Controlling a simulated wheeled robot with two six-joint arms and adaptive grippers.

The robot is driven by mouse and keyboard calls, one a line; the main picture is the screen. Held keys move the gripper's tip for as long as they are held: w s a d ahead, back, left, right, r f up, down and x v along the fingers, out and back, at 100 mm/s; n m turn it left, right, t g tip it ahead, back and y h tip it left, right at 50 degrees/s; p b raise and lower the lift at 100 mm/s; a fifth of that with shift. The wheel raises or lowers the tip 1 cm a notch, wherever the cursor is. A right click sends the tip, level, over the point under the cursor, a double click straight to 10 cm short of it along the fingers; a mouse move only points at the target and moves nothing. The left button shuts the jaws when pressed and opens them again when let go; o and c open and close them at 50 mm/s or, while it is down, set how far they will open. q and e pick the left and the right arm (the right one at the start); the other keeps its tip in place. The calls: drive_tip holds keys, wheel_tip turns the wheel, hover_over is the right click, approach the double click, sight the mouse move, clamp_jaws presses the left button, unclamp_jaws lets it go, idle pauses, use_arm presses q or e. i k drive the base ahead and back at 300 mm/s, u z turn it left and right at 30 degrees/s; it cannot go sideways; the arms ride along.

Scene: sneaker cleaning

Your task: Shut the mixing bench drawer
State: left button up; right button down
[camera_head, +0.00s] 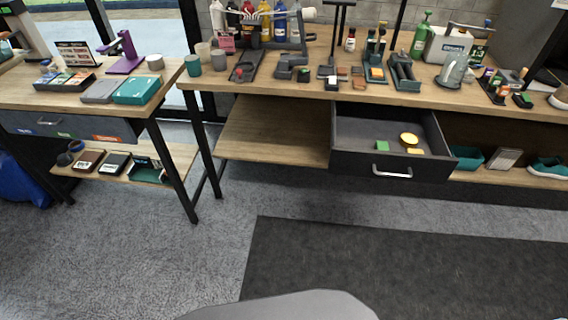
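The mixing bench drawer (348,164) is dark grey and stands pulled out from under the wooden bench top (330,92). Its silver bar handle (392,172) is on the front panel. Inside the drawer lie a green block (382,145), a round yellow item (408,139) and a small yellow block (414,151). Neither of my grippers shows in the head view.
The bench top holds bottles, trays and tools. A lower wooden shelf (270,145) runs beneath it, with a teal sneaker (548,168) at the right. A second table (60,97) stands left. Grey floor and a dark mat (400,265) are clear in front.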

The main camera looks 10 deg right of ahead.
sight(356, 127)
drive_tip(key=u, duration=0.9)
drive_tip(key=i, duration=1.3)
drive_tip(key=z, duration=0.65)
